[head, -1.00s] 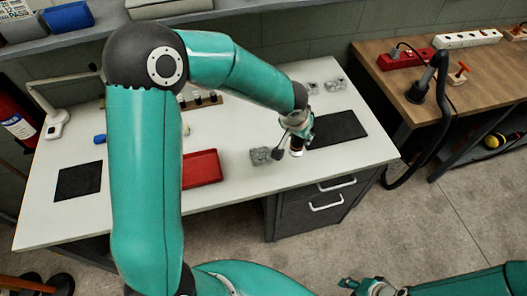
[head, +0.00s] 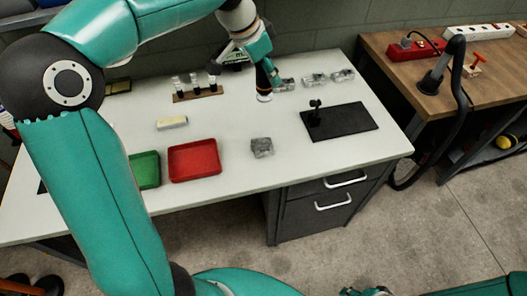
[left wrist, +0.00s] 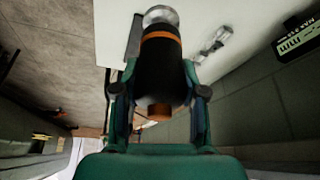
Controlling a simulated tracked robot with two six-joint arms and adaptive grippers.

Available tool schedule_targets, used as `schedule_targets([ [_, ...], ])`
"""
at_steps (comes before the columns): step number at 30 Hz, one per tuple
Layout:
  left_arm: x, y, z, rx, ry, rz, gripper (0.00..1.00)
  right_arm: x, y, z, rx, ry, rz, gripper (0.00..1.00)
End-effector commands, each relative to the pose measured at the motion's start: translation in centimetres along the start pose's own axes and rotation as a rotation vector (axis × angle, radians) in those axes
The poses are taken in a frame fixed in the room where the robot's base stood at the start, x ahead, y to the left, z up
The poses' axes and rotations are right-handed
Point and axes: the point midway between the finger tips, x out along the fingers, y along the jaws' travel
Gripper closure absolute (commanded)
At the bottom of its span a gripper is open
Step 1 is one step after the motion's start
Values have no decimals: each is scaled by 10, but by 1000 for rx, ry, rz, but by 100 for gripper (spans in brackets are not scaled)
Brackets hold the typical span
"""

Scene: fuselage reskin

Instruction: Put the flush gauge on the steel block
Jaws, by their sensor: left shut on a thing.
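My left gripper (head: 264,80) is shut on the flush gauge, a black cylinder (left wrist: 160,75) with an orange band and a silver disc end. In the head view, the gauge's pale end (head: 264,97) points down over the back middle of the table. A small grey block (head: 262,148), which looks like the steel block, sits near the table's front edge, right of the red tray. The held gauge is apart from it, farther back. My right gripper (head: 366,291) shows only in part at the bottom edge; its fingers are cut off.
A red tray (head: 194,161) and a green tray (head: 146,170) stand left of the block. A black mat (head: 350,122) carries a small upright black thing (head: 315,113). Several clear-grey pieces and a rack (head: 197,95) stand at the back. The white table (head: 225,125) is clear between.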

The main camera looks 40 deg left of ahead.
Motion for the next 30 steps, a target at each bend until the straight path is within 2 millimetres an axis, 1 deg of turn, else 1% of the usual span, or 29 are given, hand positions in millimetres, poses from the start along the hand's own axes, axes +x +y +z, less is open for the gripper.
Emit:
schedule_targets([
  [1, -3, 0, 1, 23, 2, 8, 100, 5, 2, 0, 0, 0, 0, 60],
  [2, -5, 0, 2, 34, 0, 13, 100, 6, 2, 0, 0, 0, 0, 60],
  [5, 0, 1, 6, 53, -3, 23, 100, 7, 2, 0, 0, 0, 0, 60],
  [8, 17, 1, 14, 53, -7, 25, 100, 7, 3, 0, 0, 1, 0, 60],
  [15, 76, 1, 39, 52, -9, 24, 100, 7, 3, 0, 0, 1, 0, 60],
  [18, 99, 1, 49, 51, -9, 24, 100, 7, 2, 0, 0, 0, 0, 60],
  [21, 117, 0, 55, 52, -6, 22, 100, 6, 2, 0, 0, 1, 0, 60],
  [24, 128, 0, 60, 52, -5, 21, 100, 6, 2, 0, 0, 0, 0, 60],
  [30, 141, 0, 65, 53, -5, 21, 100, 5, 2, 0, 0, 0, 0, 60],
])
